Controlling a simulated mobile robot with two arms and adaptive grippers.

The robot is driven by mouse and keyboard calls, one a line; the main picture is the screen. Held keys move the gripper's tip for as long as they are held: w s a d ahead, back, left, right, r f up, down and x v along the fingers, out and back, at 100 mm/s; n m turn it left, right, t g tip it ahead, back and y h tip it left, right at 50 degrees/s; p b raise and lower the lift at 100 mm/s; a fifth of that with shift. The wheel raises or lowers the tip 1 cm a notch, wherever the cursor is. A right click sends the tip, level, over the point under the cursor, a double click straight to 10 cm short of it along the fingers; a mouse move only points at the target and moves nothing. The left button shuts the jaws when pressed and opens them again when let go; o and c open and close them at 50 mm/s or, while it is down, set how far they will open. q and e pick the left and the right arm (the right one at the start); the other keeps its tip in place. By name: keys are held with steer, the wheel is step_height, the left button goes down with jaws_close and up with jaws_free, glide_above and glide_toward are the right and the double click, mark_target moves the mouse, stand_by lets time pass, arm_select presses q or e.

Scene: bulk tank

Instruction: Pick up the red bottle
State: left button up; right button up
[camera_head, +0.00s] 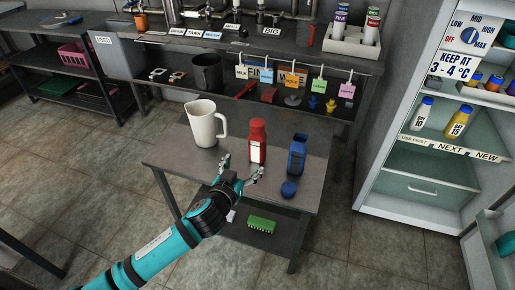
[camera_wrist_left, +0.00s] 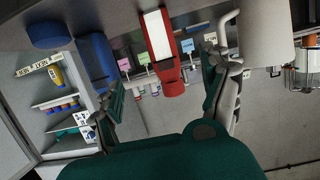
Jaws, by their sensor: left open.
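The red bottle (camera_head: 257,143) stands upright on the small grey table (camera_head: 180,158), a white label on its side. My left gripper (camera_head: 243,168) is open, just in front of the bottle on the near side. In the left wrist view, which is upside down, the red bottle (camera_wrist_left: 160,50) appears between and beyond the two spread fingers (camera_wrist_left: 163,85). The fingers do not visibly touch it. My right gripper is in neither view.
A white pitcher (camera_head: 203,124) stands left of the red bottle. A blue bottle (camera_head: 297,155) stands to its right, with a round blue lid (camera_head: 289,188) in front. A workbench (camera_head: 232,59) is behind and an open fridge (camera_head: 430,180) is at right.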

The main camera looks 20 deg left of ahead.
mark_target(255, 148)
arm_select(q)
steer(key=b+x, duration=0.1)
steer(key=x, duration=0.7)
steer(key=shift+w+f, duration=0.15)
steer(key=shift+w, duration=0.15)
steer(key=b+x, duration=0.1)
steer(key=x, duration=0.4)
steer(key=shift+w+a, duration=0.2)
steer(key=shift+w, duration=0.3)
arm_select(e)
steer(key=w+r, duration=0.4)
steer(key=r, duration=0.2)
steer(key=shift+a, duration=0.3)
arm_select(q)
steer(key=shift+c, duration=0.3)
steer(key=c, duration=1.4)
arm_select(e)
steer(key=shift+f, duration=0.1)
arm_select(q)
steer(key=shift+c, duration=0.2)
